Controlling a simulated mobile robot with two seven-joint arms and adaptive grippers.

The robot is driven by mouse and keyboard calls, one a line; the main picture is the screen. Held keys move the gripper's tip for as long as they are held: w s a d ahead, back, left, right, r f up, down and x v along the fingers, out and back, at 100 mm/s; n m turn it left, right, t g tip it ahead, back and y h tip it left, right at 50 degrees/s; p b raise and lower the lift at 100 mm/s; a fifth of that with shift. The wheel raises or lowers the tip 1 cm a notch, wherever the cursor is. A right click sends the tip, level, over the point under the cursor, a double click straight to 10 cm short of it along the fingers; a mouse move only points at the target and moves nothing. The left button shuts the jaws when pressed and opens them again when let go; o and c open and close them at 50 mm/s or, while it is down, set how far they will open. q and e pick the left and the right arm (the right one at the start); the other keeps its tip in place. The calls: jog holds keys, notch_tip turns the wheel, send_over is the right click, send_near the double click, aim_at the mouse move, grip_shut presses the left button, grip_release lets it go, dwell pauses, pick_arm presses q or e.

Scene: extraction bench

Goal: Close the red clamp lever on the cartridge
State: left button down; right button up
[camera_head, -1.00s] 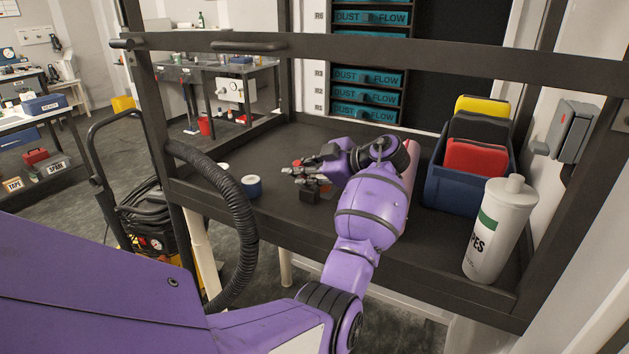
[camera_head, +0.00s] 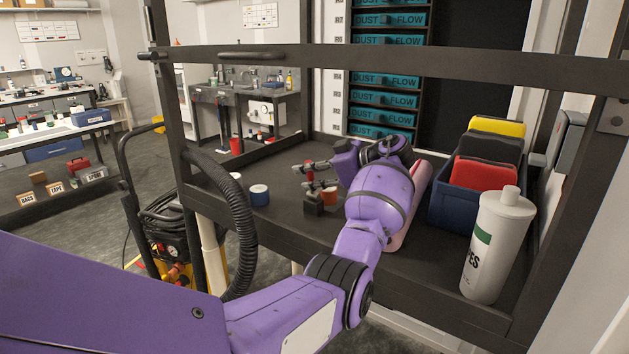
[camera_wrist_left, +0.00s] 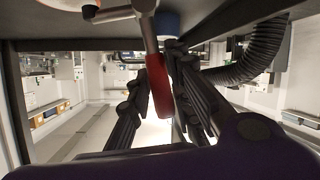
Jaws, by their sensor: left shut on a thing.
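The red clamp lever (camera_wrist_left: 159,86) hangs from a metal bar (camera_wrist_left: 115,14) in the left wrist view, between the dark fingers of my left gripper (camera_wrist_left: 160,100). The gripper is shut on the lever. A dark block (camera_head: 313,205) stands just below the fingers, with an orange-red round piece (camera_head: 330,197) beside it. I cannot tell which part is the cartridge; the arm hides some of this area. My right gripper is out of view.
A blue-and-white roll (camera_head: 259,195) stands left of the gripper. A pink-red long object (camera_head: 421,180) lies partly behind my arm. A blue bin (camera_head: 449,207) and a white wipes bottle (camera_head: 494,250) stand at right. A frame bar (camera_head: 450,66) crosses above the bench; a black hose (camera_head: 241,220) runs at left.

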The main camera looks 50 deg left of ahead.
pick_arm(q)
jog(key=shift+w+a+r+m+b, duration=0.15)
jog(key=shift+w+r+m+b, duration=0.15)
jog(key=shift+w+b, duration=0.1)
jog(key=shift+r, duration=0.1)
dwell(0.3)
jog(key=c, duration=1.8)
grip_release()
jog(key=shift+w, duration=0.1)
jog(key=shift+o, duration=1.2)
jog(key=shift+f, duration=0.2)
jog(key=shift+g, duration=0.4)
